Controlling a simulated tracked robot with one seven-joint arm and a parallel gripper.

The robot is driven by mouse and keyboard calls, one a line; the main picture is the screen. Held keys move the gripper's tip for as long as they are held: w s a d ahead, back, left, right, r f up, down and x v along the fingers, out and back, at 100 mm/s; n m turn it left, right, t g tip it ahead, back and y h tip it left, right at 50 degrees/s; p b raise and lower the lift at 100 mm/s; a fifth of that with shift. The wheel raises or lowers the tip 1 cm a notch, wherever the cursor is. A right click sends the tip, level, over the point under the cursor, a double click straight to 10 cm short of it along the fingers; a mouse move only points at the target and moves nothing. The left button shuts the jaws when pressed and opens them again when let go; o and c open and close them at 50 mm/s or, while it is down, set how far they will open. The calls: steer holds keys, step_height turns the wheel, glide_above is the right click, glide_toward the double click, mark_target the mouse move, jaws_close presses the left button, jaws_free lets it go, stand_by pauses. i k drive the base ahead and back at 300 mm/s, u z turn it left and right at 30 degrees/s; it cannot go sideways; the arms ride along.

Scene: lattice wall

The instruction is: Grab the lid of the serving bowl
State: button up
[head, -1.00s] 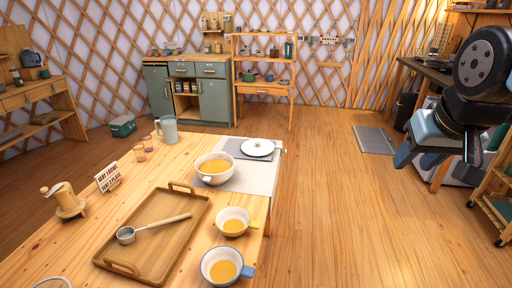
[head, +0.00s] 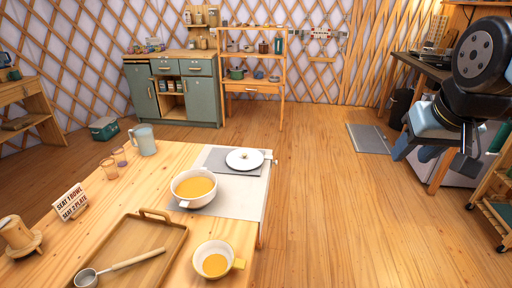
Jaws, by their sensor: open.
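The white lid (head: 244,159) lies flat on a dark grey mat (head: 216,160) at the far right end of the wooden table, its small dark knob facing up. The white serving bowl (head: 194,188) stands uncovered just in front and left of it, filled with orange soup. My gripper (head: 466,160) hangs at the far right, over the floor and well away from the table. It is open and empty; its tips are small and partly dark.
A wooden tray (head: 166,221) with a ladle (head: 125,264) and a small yellow-handled bowl (head: 213,260) occupy the near table. A sign (head: 71,201), two cups and a jug (head: 146,139) stand left.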

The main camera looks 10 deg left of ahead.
mark_target(243, 159)
steer(key=u, duration=0.05)
steer(key=i, duration=1.15)
